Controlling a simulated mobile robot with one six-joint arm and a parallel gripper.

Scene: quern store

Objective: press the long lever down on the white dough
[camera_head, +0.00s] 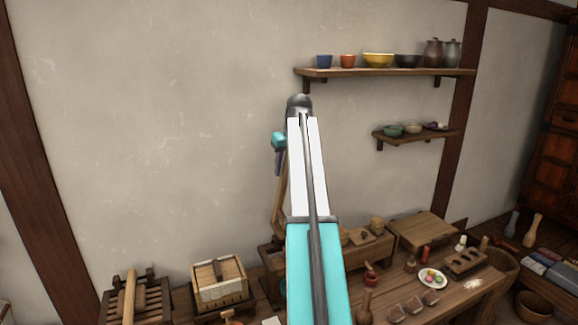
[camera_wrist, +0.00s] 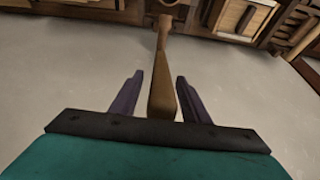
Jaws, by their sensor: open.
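The long wooden lever (camera_head: 282,192) rises steeply against the wall in the head view, partly covered by my arm. In the wrist view the lever (camera_wrist: 163,85) runs from the bench up between my fingers, its thick end nearest me. My gripper (camera_wrist: 158,85) is open, with one dark purple finger on each side of the lever and a gap visible on both sides. In the head view my gripper (camera_head: 278,165) is partly hidden at the left of my arm, by the lever's upper end. I cannot make out the white dough in either view; my arm covers part of the bench.
A wooden box press (camera_head: 220,282) and a slatted rack (camera_head: 137,298) stand left on the bench. A plate of coloured sweets (camera_head: 432,279) and wooden moulds (camera_head: 465,262) are at right. A shelf (camera_head: 385,72) with bowls is above. The wall at left is bare.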

